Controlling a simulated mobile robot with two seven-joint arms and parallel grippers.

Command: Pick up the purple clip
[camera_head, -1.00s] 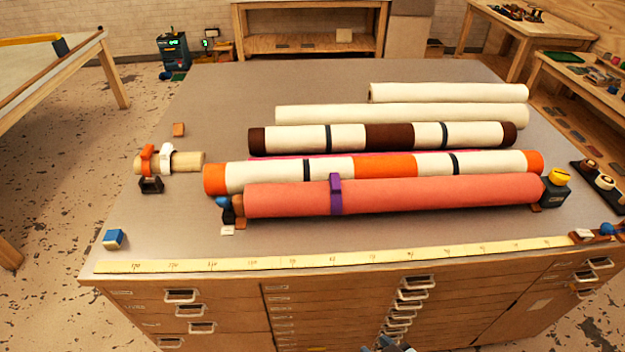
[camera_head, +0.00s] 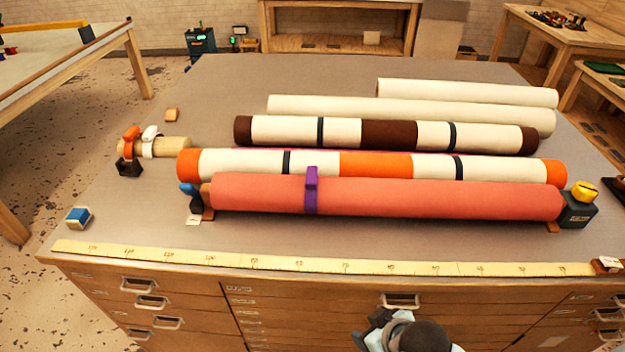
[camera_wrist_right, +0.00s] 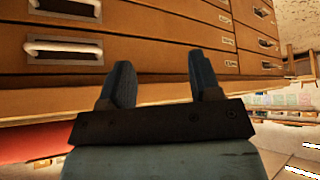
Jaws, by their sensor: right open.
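The purple clip (camera_head: 311,190) sits around the salmon-coloured roll (camera_head: 430,197), left of its middle. Its small tab stands up above the roll. My right gripper (camera_head: 372,327) is low in the head view, in front of the cabinet drawers and well below and right of the clip. In the right wrist view my right gripper (camera_wrist_right: 160,80) shows two separated fingers with nothing between them. The clip does not show in that view. My left gripper is not in view.
An orange-and-white banded roll (camera_head: 240,164) lies right behind the salmon roll, with more rolls behind. A ruler strip (camera_head: 300,264) runs along the table's front edge. A dark block with a yellow top (camera_head: 580,205) stands at the right end. A blue block (camera_head: 78,217) lies front left.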

